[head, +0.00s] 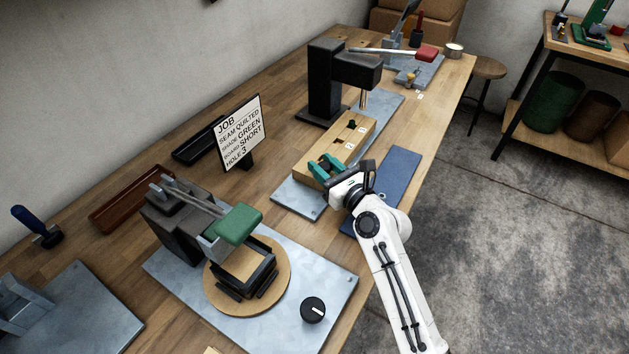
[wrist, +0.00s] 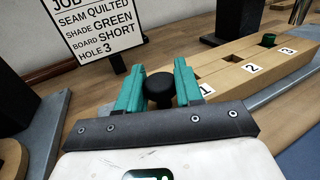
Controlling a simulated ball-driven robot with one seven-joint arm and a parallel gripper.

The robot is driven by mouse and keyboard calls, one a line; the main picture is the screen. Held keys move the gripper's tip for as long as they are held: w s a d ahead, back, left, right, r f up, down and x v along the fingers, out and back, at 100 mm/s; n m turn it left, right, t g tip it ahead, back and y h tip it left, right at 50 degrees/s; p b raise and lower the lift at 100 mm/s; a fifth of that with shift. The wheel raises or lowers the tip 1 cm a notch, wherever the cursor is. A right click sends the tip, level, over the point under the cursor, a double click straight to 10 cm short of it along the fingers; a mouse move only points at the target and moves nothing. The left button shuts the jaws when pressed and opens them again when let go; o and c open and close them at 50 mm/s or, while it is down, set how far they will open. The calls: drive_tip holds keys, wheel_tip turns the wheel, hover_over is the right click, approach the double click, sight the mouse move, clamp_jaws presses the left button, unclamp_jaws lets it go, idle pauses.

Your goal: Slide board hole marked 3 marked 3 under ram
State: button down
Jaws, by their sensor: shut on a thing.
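The wooden board (head: 347,137) lies on a grey metal base, with holes marked 1, 2 and 3. In the wrist view the board (wrist: 240,55) runs away to the right, with label 3 (wrist: 287,50) farthest. A dark plug with a green top (wrist: 268,40) stands beside label 3. The ram (head: 364,98) hangs from a black press (head: 330,75) over the board's far end; hole 3 appears slightly nearer me than the ram. My gripper (head: 325,165) is at the near end, its green fingers shut on a black knob (wrist: 160,88). The knob's base is hidden.
A job card (head: 240,130) reading board short, hole 3 stands left of the board. A blue mat (head: 390,180) lies to the right, near the bench edge. A green-padded press (head: 238,225) with a round turntable is in front. A red-handled lever (head: 425,53) is beyond.

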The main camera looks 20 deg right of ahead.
sight(341, 149)
drive_tip(key=w+d, duration=0.1)
drive_tip(key=d, duration=0.1)
drive_tip(key=w+d+b, duration=0.1)
drive_tip(key=w+d, duration=0.2)
drive_tip(key=d, duration=0.1)
drive_tip(key=shift+w+r, duration=0.2)
drive_tip(key=shift+r, duration=0.15)
drive_tip(key=c, duration=0.8)
unclamp_jaws()
drive_tip(key=shift+a, duration=0.1)
drive_tip(key=shift+s+f, duration=0.1)
drive_tip(key=shift+f, duration=0.05)
drive_tip(key=shift+s, duration=0.3)
drive_tip(key=v, duration=1)
